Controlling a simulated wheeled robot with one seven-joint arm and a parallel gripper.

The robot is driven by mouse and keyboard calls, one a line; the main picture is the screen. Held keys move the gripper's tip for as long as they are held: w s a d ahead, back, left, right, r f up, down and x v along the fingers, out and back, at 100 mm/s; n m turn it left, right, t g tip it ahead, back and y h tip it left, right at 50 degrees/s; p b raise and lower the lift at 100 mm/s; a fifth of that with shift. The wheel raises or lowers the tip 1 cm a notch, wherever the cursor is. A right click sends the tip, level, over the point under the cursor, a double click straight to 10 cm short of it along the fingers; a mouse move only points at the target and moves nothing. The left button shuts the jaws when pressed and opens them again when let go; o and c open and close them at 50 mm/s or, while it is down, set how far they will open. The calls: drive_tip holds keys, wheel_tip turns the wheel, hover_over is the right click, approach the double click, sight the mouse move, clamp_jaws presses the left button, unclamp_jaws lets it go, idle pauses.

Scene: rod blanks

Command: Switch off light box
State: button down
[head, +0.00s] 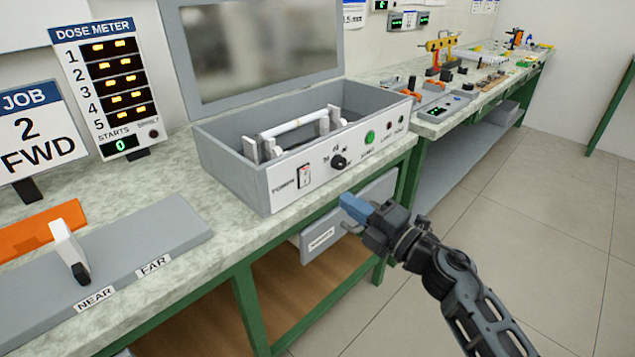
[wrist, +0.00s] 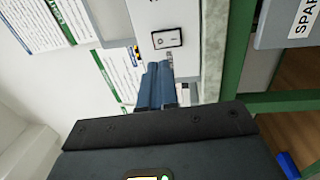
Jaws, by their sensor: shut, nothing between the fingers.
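The light box (head: 240,178) is a grey open box on the bench with its lid raised. The rocker switch also shows in the wrist view (wrist: 167,39), just beyond the fingertips. My gripper (head: 350,205) is shut and empty, its blue fingers in front of the panel and right of the switch in the head view. In the wrist view the fingertips (wrist: 159,66) look apart from the switch. Which side is pressed is unclear.
A drawer (head: 322,238) sits under the bench just beside my gripper. A dose meter (head: 107,85) and a job sign (head: 30,130) stand at the left. A grey slide with a white lever (head: 68,245) lies in front. Floor at right is clear.

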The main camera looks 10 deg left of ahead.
sight(307, 171)
drive_tip(key=b+x, duration=0.2)
drive_tip(key=x, duration=0.6)
drive_tip(key=shift+w+a, duration=0.2)
drive_tip(key=shift+a, duration=0.2)
drive_tip(key=shift+w+a+r, duration=0.1)
drive_tip(key=shift+w+a, duration=0.2)
drive_tip(key=shift+a, duration=0.05)
drive_tip(key=shift+w+a+r, duration=0.1)
drive_tip(key=shift+r, duration=0.05)
